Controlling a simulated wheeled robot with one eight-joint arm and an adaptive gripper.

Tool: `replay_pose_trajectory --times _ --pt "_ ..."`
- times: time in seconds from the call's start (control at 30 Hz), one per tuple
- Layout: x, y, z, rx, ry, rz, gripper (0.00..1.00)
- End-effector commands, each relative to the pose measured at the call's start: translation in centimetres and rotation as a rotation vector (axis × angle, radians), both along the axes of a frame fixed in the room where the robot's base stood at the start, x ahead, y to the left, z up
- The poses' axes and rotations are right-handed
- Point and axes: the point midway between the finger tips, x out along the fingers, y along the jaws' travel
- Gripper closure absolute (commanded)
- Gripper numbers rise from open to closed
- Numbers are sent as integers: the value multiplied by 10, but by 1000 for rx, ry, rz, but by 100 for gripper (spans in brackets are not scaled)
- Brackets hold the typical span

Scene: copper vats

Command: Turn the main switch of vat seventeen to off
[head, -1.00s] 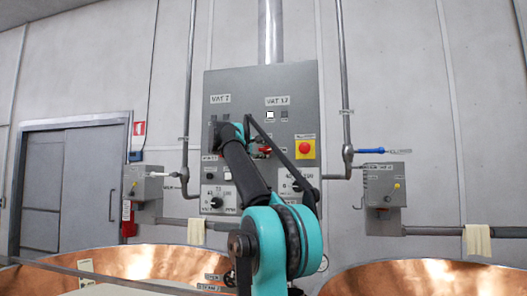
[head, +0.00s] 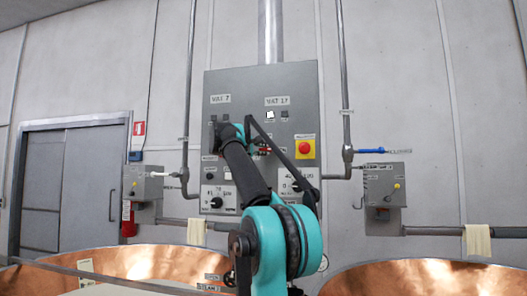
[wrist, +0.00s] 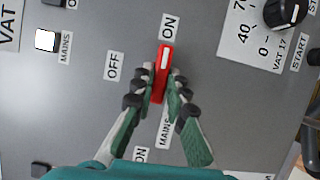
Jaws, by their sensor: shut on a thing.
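The main switch of vat seventeen is a red handle with a white mark (wrist: 163,62) on the grey panel, and it points at the ON label (wrist: 170,26) in the wrist view. The OFF label (wrist: 113,66) is to its left in that view. My gripper (wrist: 159,92) has its dark fingertips shut on the red handle, one on each side. In the head view my gripper (head: 262,149) is at the panel under the VAT 17 label (head: 277,101), and my arm partly covers it and the switch.
A red emergency button on a yellow plate (head: 305,149) is just right of my arm. A lit white MAINS lamp (wrist: 45,40) and a black dial (wrist: 285,12) are on the same panel. Copper vats (head: 420,277) stand in front of the wall, with small grey boxes (head: 383,183) at the sides.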

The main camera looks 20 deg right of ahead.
Motion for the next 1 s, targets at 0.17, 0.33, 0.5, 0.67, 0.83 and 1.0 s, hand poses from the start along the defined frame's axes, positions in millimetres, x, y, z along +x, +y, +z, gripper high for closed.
replay_pose_trajectory --times 0.17,0.33,0.5,0.67,0.83,1.0 --pt "0 0 -1 -58 40 -1 100" --pt "-1 0 -2 -161 109 -1 100" --pt "-1 -1 -4 -290 197 -1 100" --pt "-1 -1 -4 -415 282 -1 100" --pt "-2 -2 -5 -550 373 -1 100" --pt "-2 -3 -6 -684 464 -1 100"
